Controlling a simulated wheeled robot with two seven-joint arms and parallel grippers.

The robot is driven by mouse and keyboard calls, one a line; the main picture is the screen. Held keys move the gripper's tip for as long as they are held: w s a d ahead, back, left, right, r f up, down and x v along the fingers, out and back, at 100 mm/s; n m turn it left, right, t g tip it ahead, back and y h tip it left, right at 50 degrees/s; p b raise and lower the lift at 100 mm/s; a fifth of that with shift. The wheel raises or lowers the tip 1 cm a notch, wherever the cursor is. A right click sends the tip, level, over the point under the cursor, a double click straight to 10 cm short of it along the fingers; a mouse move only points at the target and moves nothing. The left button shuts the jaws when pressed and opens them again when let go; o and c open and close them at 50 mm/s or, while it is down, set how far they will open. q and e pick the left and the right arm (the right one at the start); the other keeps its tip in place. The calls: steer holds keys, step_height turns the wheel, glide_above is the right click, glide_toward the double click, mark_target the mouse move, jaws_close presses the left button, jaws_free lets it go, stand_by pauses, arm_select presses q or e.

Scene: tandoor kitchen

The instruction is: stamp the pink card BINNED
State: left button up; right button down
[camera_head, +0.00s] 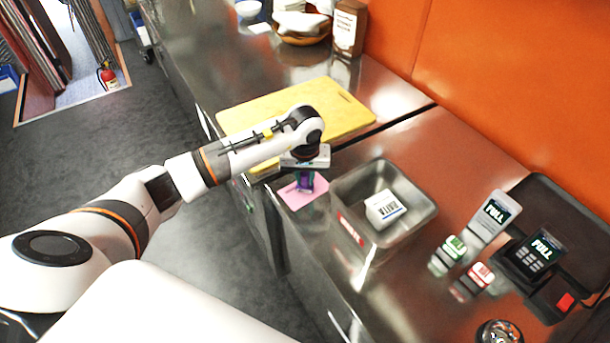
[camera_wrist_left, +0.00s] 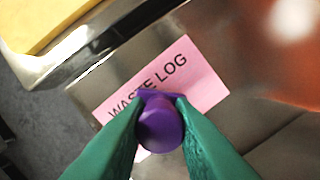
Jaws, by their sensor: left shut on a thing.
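The pink card (camera_head: 304,191) lies flat on the steel counter, between the yellow board and the steel tray. In the left wrist view the card (camera_wrist_left: 200,75) reads "WASTE LOG". My left gripper (camera_head: 306,172) is over the card, pointing down. In the left wrist view its green fingers (camera_wrist_left: 158,122) are shut on a purple stamp (camera_wrist_left: 160,126) by its round handle. The stamp's base is mostly hidden, so I cannot tell whether it touches the card. Part of the card is hidden behind the stamp and fingers. My right gripper is not in view.
A steel tray (camera_head: 421,213) holding a white labelled box (camera_head: 384,208) stands right of the card. The yellow board (camera_head: 352,108) lies behind. Green (camera_head: 448,255) and red (camera_head: 473,282) labelled blocks, and a terminal (camera_head: 535,260), stand further right.

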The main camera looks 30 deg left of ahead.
arm_select(q)
steer(key=shift+s+f, duration=0.1)
steer(key=shift+f, duration=0.1)
stand_by(0.3)
steer(key=shift+a+r+p, duration=0.1)
steer(key=shift+r+p, duration=0.6)
steer(key=shift+r, duration=0.5)
steer(key=shift+r+p, duration=1.05)
steer(key=shift+r, duration=1.4)
